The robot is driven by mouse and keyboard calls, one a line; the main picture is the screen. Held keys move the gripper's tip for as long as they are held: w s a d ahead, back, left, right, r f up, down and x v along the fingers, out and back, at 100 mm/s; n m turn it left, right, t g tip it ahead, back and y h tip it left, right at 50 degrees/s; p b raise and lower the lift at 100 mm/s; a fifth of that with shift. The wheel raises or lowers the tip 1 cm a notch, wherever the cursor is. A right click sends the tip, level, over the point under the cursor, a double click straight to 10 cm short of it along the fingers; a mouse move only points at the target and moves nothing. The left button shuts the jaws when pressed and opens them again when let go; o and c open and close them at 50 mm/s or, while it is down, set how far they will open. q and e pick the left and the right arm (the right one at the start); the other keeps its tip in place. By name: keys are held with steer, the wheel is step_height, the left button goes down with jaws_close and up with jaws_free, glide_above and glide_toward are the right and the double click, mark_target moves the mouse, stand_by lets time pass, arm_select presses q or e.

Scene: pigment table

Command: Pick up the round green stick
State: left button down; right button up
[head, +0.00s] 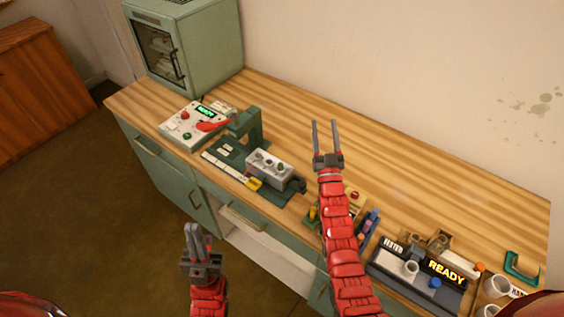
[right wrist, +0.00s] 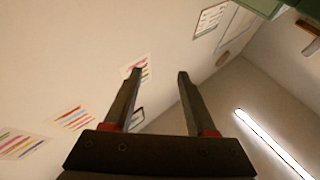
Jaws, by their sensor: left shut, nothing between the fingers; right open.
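I cannot make out a round green stick for certain in the head view. A cluster of small coloured sticks (head: 369,223), blue and purple among them, stands just right of my right forearm, which hides part of that area. My right gripper (head: 322,124) is open and empty above the back part of the table, with its fingers pointing away toward the wall. It also shows in the right wrist view (right wrist: 160,73), with nothing between the fingers. My left gripper (head: 192,228) is shut and empty in front of the table, before the drawers.
The wooden table (head: 430,180) has a clear strip along the wall. A green cabinet (head: 190,45) stands at the left end. A control box (head: 192,124), a green press (head: 248,127) with a grey block (head: 269,167), and a READY tray (head: 405,270) occupy the front.

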steer(key=w+a+f+g, duration=0.2)
steer(key=w+a+g, duration=0.35)
steer(key=w, duration=0.25)
steer(key=w+a+f+g, duration=0.2)
steer(key=w+a+g, duration=0.2)
steer(key=w+g, duration=0.25)
step_height(320, 180, up, 11)
steer(key=n+g+h, duration=0.1)
steer(key=g+h, duration=0.1)
steer(key=g, duration=0.9)
glide_above(280, 164)
steer(key=f+b, duration=0.2)
steer(key=f, duration=0.1)
steer(key=f+b, duration=0.5)
steer(key=f, duration=0.1)
steer(key=shift+d+f, duration=0.25)
steer(key=shift+f, duration=0.35)
steer(key=shift+f+p, duration=0.35)
steer(key=shift+f, duration=0.45)
steer(key=shift+f+p, duration=0.45)
steer(key=f+p, duration=0.1)
steer(key=f, duration=0.2)
steer(key=shift+s+a+f+p, duration=0.1)
steer(key=shift+a+f+p, duration=0.1)
steer(key=shift+f+p, duration=0.2)
steer(key=shift+f, duration=0.45)
jaws_close()
